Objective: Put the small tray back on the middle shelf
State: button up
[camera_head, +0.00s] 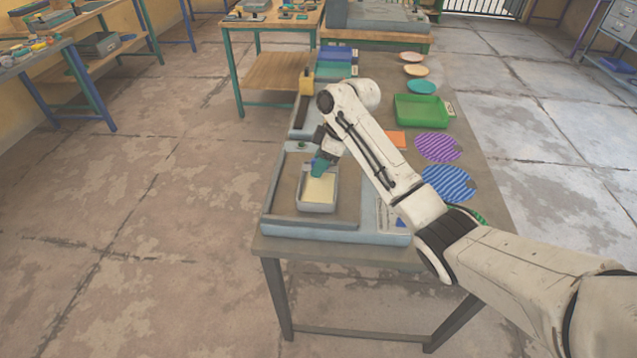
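A small grey tray (316,208) with a pale yellow inside sits on the near-left part of the table, within a larger low grey-blue frame (325,232). My gripper (320,166), with teal fingertips, points down at the tray's far rim. The fingers overlap that rim in the picture. I cannot tell if they grip it, and the gap between them does not show. I cannot make out a shelf that is clearly the middle one.
The table (462,212) also holds a green bin (422,112), a purple patterned disc (438,147), a blue patterned disc (449,183) and several small plates along the right side. A bench with a wooden lower shelf (280,78) stands behind. Floor at left is clear.

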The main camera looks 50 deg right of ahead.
grip_shut()
jog(key=shift+r, duration=0.1)
dwell(0.5)
